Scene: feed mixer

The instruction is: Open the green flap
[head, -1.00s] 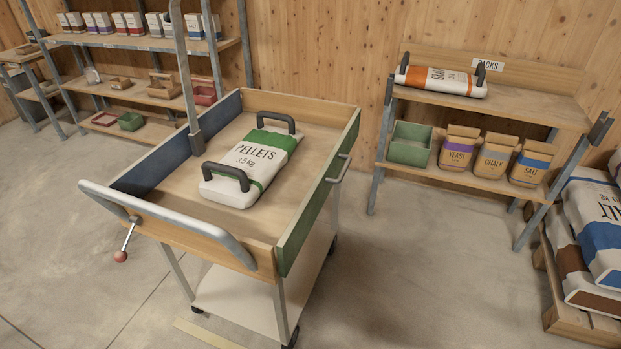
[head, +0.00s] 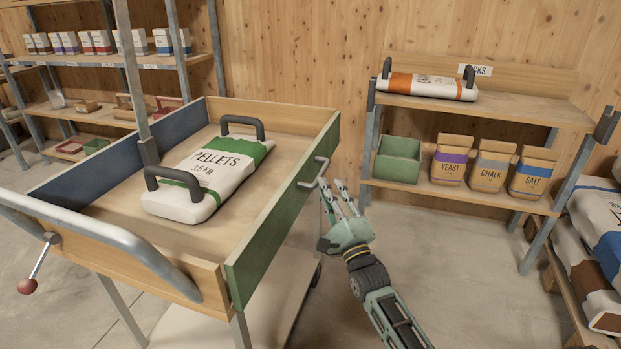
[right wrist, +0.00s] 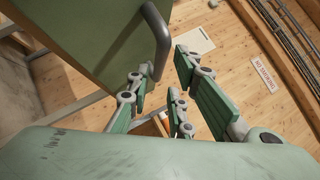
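The green flap (head: 268,232) is the right side wall of the wooden cart. It stands upright, level with the cart's other walls. A grey bar handle (head: 321,172) sits on its outer face towards the far end. My right gripper (head: 340,190) is open and empty, just right of the handle, with its fingers pointing up towards it. In the right wrist view the flap (right wrist: 95,35) fills the upper left, and its handle (right wrist: 161,40) stands just beyond my spread fingers (right wrist: 163,85). I see no finger around the handle. My left gripper is out of view.
A white and green pellets sack (head: 208,170) with two dark handles lies in the cart (head: 95,205). A grey rail (head: 110,240) with a red-knobbed lever (head: 28,285) is at its near end. A rack (head: 450,190) stands at right; the floor between is clear.

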